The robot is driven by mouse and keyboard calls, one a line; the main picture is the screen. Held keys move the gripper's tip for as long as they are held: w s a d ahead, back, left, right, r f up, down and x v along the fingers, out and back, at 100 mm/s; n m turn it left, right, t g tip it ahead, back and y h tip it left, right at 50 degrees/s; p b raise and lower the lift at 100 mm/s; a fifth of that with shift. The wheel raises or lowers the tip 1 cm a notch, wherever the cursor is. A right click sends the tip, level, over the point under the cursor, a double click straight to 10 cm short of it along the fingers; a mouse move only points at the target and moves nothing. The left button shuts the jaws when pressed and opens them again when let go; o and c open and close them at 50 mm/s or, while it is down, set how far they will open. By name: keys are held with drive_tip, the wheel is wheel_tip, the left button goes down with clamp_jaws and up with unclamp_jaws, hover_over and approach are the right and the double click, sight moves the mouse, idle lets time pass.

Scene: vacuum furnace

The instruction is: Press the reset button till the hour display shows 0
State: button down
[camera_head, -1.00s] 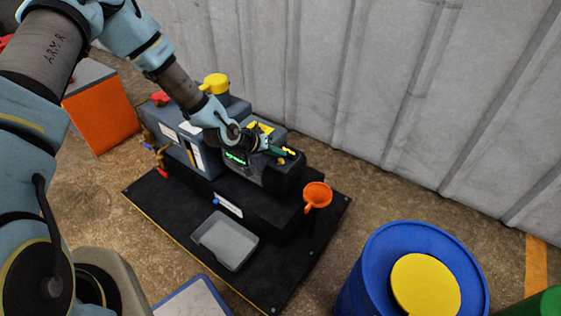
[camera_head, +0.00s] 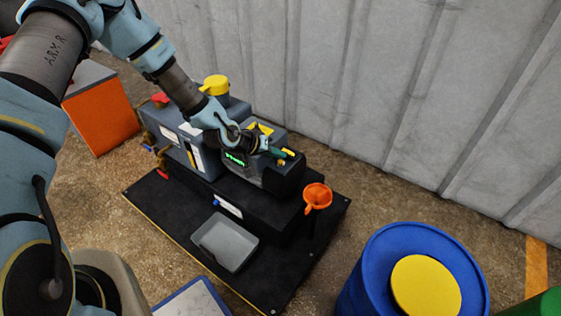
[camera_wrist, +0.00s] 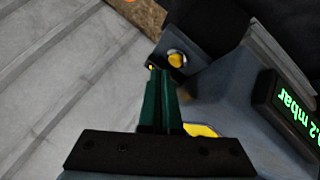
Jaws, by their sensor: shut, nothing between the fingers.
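The machine's dark front block (camera_head: 280,178) carries a green-lit display (camera_head: 236,158); in the wrist view the display (camera_wrist: 296,106) reads part of a value ending "2 mbar". A round yellow button (camera_wrist: 177,60) in a pale ring sits on the block just beyond my fingertips in the wrist view. Whether it is the reset button cannot be told. My gripper (camera_wrist: 158,72) is shut and empty, its green fingers pointing at the block beside this button; contact cannot be told. In the head view my gripper (camera_head: 284,153) is over the block's top. I cannot make out an hour display.
An orange funnel (camera_head: 317,196) stands right of the block, and a grey tray (camera_head: 225,241) lies on the black base in front. A yellow cap (camera_head: 215,85) rises behind. A blue drum (camera_head: 380,270) stands at front right. The grey wall (camera_head: 400,90) runs close behind.

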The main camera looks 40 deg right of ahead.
idle(0.8)
drive_tip(key=shift+f+b, duration=0.3)
drive_tip(key=shift+f, duration=0.15)
drive_tip(key=shift+f, duration=0.35)
idle(0.5)
drive_tip(key=shift+r, duration=0.1)
drive_tip(key=shift+r+p, duration=0.4)
drive_tip(key=shift+r, duration=0.3)
wheel_tip(320, 180, up, 5)
drive_tip(key=p, duration=0.3)
drive_tip(key=shift+p, duration=0.35)
idle(0.5)
